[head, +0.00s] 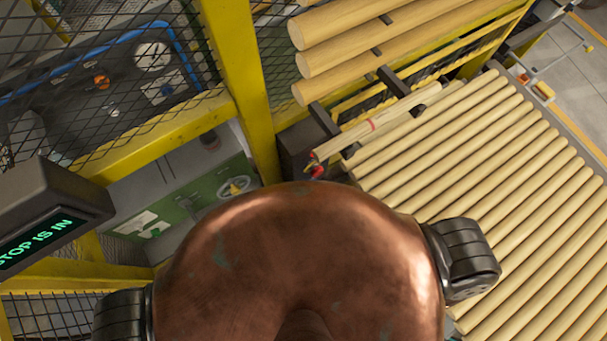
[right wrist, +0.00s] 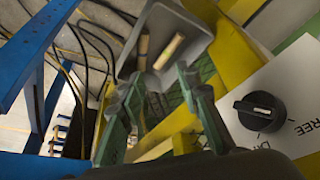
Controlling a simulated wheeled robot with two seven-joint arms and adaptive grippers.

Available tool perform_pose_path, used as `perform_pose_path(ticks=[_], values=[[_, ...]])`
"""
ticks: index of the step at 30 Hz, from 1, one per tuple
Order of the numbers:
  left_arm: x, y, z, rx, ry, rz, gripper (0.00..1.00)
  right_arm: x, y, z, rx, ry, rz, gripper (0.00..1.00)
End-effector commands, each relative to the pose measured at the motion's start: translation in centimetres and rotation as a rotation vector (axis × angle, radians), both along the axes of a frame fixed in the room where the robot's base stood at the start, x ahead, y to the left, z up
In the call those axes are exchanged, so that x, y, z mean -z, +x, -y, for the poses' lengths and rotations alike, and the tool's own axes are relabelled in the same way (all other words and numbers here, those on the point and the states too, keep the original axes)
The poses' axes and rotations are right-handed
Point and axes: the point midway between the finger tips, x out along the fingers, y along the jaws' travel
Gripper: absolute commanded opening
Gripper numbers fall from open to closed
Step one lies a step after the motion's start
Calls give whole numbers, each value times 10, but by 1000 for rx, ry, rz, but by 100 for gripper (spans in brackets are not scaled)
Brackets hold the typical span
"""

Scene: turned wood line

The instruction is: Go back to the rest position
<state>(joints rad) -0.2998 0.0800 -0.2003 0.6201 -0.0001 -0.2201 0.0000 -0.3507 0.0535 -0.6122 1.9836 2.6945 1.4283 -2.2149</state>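My right gripper (right wrist: 157,88) shows in the right wrist view. Its two green-grey fingers stand apart with a gap between them, and nothing is held there. Beyond the fingertips is a grey bin (right wrist: 128,50) with pale wooden pieces (right wrist: 168,52) in it. Neither gripper shows in the head view, where my own copper-coloured body fills the lower middle. My left gripper is in no frame.
A white panel (right wrist: 285,85) with a black knob (right wrist: 261,112) is close on the right in the wrist view. In the head view, a yellow post (head: 238,80), mesh fence, a dark display (head: 45,215) reading "STOP IS IN" and rows of wooden rods (head: 470,165) surround me.

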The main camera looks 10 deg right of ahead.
Motion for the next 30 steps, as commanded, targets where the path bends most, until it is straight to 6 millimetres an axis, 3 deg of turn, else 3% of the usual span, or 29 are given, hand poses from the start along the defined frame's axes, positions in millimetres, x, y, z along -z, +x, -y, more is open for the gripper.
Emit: perform_pose_path(ticks=[6, 24, 28, 30], values=[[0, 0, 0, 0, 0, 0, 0, -16, -6, -3, 0, 1, 0, 31], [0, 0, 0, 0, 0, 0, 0, -16, -6, -3, 1, -1, 1, 31], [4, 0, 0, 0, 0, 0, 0, -4, -1, 10, 32, -31, 24, 31], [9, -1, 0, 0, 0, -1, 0, 10, 7, 28, 74, -72, 65, 31]])
